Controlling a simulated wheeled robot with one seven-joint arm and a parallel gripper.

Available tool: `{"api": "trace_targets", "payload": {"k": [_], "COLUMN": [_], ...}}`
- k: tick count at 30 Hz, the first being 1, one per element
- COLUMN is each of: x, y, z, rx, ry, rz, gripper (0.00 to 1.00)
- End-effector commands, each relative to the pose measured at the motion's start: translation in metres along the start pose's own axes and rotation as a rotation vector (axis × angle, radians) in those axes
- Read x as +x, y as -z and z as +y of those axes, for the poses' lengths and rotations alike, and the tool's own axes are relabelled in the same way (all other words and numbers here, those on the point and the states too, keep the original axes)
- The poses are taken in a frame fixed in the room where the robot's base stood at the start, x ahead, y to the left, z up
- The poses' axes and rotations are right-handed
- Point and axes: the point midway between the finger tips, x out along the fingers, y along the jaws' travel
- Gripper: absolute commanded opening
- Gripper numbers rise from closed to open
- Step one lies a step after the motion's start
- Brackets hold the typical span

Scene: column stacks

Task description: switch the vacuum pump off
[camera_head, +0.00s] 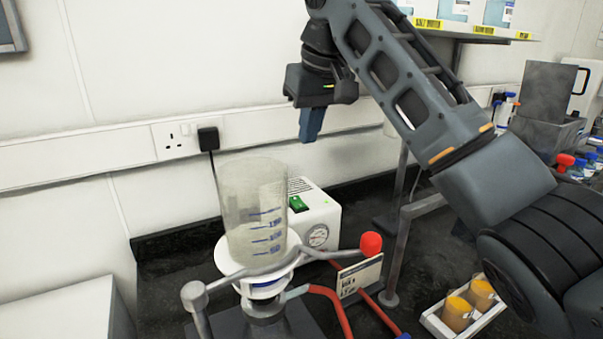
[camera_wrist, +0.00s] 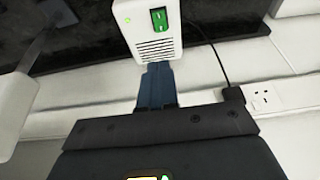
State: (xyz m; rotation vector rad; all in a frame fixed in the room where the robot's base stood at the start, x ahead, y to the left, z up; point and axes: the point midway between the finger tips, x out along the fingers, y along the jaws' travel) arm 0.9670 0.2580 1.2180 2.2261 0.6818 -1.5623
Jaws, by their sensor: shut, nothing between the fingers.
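The vacuum pump (camera_head: 323,215) is a white box on the dark bench, behind a clear graduated cylinder, with a round gauge (camera_head: 318,235) on its front. A green rocker switch (camera_head: 298,204) is on its top, with a small green light beside it. In the wrist view the pump (camera_wrist: 130,38) and its green switch (camera_wrist: 159,20) show beyond my fingertips. My gripper (camera_head: 311,138) points down above the pump, apart from it in the head view. Its blue fingers (camera_wrist: 157,68) are shut and empty.
The clear cylinder (camera_head: 253,210) on a filter stand and a red-knobbed valve (camera_head: 370,244) stand in front of the pump. A black plug (camera_head: 208,139) sits in the wall socket behind. A tray with orange-filled jars (camera_head: 458,314) is at right.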

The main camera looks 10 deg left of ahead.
Motion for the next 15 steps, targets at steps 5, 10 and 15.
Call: {"api": "trace_targets", "payload": {"k": [5, 10, 15], "x": [0.019, 0.052, 0.085], "y": [-0.001, -0.001, -0.001], "z": [0.0, 0.0, 0.0], "rx": [0.001, 0.001, 0.0], "ry": [0.001, 0.001, 0.0], "rz": [-0.004, -0.004, -0.005], "gripper": [0.0, 0.0, 0.0]}}
